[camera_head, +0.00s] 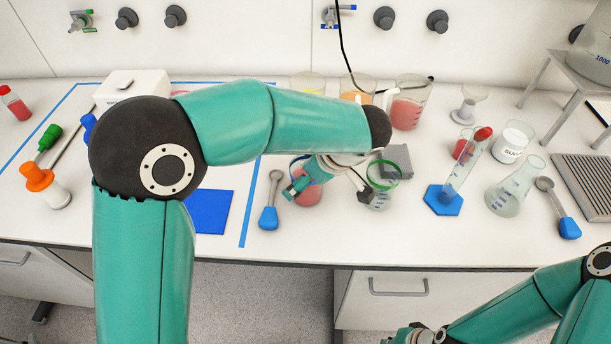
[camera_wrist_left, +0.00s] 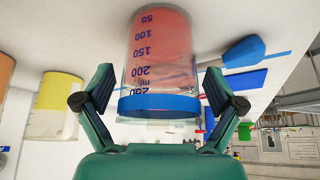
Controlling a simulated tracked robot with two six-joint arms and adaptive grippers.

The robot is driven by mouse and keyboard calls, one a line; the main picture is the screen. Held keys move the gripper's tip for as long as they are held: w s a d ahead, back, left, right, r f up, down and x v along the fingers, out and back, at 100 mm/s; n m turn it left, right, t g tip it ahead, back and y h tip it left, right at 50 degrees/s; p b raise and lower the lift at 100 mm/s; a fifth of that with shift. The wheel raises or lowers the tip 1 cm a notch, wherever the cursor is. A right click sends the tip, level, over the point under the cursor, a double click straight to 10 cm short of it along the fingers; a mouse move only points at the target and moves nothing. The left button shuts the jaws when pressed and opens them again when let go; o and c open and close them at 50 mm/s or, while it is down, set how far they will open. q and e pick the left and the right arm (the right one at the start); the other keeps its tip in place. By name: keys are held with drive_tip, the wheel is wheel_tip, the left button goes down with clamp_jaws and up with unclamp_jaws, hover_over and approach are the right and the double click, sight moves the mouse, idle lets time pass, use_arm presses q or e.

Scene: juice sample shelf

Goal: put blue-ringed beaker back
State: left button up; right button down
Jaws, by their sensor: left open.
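The blue-ringed beaker (camera_wrist_left: 158,65) holds pink-red liquid and has a blue band at its rim. It stands between the fingers of my left gripper (camera_wrist_left: 160,88) in the left wrist view. The fingers are open, with a visible gap on both sides of the glass. In the head view the beaker (camera_head: 309,194) stands on the counter right of the blue square mat (camera_head: 212,212), partly hidden by my left gripper (camera_head: 303,183). My right gripper (camera_head: 408,335) is at the bottom edge of the head view, partly cut off, and its jaws are unclear.
A green-ringed beaker (camera_head: 381,185) stands just right of my left gripper. Beakers with yellow (camera_head: 307,82), orange (camera_head: 356,85) and red (camera_head: 408,104) liquid stand behind. A blue-handled spoon (camera_head: 269,215) lies left of the blue-ringed beaker. A cylinder on a blue hexagonal base (camera_head: 443,202) stands right.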

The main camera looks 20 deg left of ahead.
use_arm(q)
drive_tip(key=shift+r, duration=0.1)
drive_tip(key=v, duration=1.2)
